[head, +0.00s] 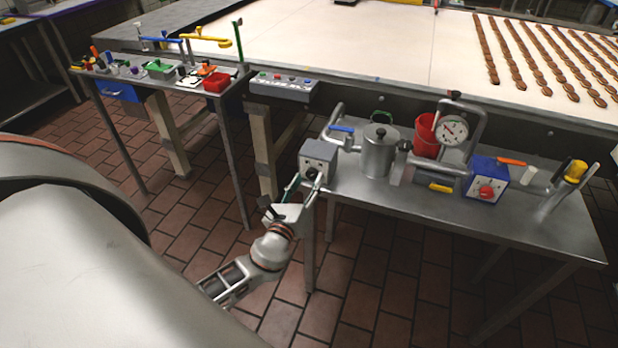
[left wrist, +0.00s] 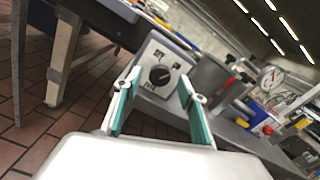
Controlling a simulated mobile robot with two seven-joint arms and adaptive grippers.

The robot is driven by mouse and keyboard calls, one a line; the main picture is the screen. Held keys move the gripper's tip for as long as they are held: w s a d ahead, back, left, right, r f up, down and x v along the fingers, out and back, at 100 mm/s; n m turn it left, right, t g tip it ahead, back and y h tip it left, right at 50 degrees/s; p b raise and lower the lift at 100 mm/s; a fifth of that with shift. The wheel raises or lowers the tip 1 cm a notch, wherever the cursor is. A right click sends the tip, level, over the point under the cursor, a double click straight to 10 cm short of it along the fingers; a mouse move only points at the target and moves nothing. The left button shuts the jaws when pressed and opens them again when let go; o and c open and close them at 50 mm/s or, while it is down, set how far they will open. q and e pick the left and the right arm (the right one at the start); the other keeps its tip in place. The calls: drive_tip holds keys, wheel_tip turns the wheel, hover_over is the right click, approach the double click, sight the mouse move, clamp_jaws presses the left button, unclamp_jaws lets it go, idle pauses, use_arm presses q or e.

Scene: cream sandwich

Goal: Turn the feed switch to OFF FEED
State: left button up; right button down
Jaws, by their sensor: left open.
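The feed switch appears to be a grey box (head: 319,157) at the left end of the steel side table, with a black rotary knob (left wrist: 160,75) on a pale face plate. Lettering around the knob is too small to read, and its exact setting is unclear. My left gripper (head: 303,186) is in front of the box, below the knob in the head view. In the left wrist view its teal-padded fingers (left wrist: 156,105) are spread apart with nothing between them, and the knob shows beyond them, apart from both. My right gripper is in neither view.
The steel side table (head: 440,207) also holds a metal pot (head: 379,152), a red bucket (head: 426,136), a pressure gauge (head: 452,129) on piping and a blue box with a red knob (head: 487,191). A button panel (head: 284,85) is on the conveyor's edge. Tiled floor lies open in front.

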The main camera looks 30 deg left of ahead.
use_arm(q)
drive_tip(key=shift+x, duration=0.85)
drive_tip(key=c, duration=1.1)
